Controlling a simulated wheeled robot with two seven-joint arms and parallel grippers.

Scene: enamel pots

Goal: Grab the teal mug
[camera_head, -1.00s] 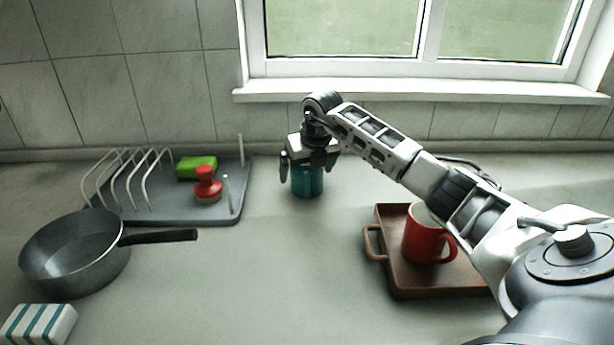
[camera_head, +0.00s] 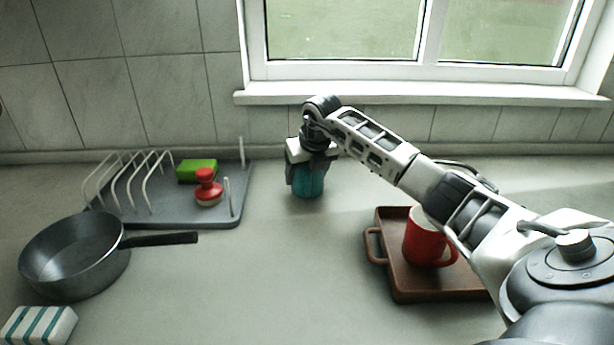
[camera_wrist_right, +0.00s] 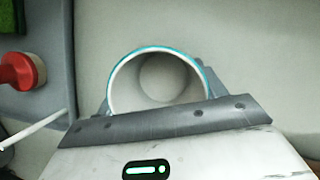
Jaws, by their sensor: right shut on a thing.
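The teal mug (camera_head: 309,183) stands upright on the counter right of the dish rack. In the right wrist view its white inside and teal rim (camera_wrist_right: 158,80) show from above, and it looks empty. My right gripper (camera_head: 306,172) is above and around the mug, shut on it, with a finger on either side of its body. The gripper's body hides the mug's top in the head view and its near edge in the wrist view. My left gripper is not in view.
A pan (camera_head: 75,255) and striped block (camera_head: 38,325) are front left. A red mug (camera_head: 424,240) sits on a brown tray (camera_head: 440,288) under my arm.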

